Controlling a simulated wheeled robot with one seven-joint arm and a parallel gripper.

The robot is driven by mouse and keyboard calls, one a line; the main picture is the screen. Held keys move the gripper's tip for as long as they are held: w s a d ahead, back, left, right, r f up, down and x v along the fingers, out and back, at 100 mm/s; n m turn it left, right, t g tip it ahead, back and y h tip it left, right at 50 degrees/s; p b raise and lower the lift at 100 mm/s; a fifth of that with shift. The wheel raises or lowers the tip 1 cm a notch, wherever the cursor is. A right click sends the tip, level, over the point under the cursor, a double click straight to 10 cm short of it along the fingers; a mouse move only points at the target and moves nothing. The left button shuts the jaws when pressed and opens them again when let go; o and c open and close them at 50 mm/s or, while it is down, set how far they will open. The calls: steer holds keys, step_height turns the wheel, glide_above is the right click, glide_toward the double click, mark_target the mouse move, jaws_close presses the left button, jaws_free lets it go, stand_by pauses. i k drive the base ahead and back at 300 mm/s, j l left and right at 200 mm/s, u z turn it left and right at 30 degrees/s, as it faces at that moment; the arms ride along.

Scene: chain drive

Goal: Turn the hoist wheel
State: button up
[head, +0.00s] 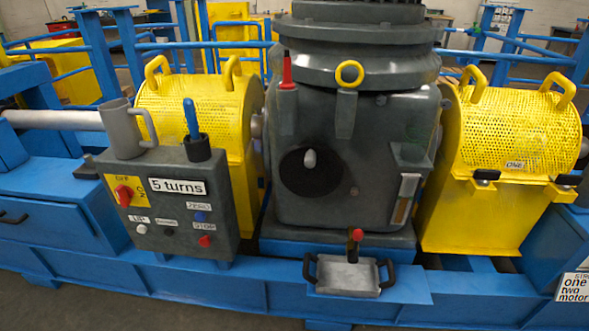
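A dark round disc (325,181) with a pale grey knob (310,159) is on the front of the big grey machine housing (385,205). It looks like the hoist wheel, though no label on it names it so. The knob stands at the upper left of the disc's middle. A dark grey control box (170,235) to the left bears a "5 turns" label (177,187), a red switch on a yellow plate (124,195) and small buttons. My gripper is not in view, and nothing is seen touching the disc.
A grey mug (121,132) and a blue-handled tool in a dark cup (196,145) are on the control box. Yellow mesh guards (195,100) and (515,130) flank the housing. A grey tray (348,277) with dark handles and a red-tipped lever juts out below the disc. Blue rails surround the machine.

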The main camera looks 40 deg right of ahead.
mark_target(310, 171)
steer(key=z, duration=2.65)
steer(key=i, duration=0.7)
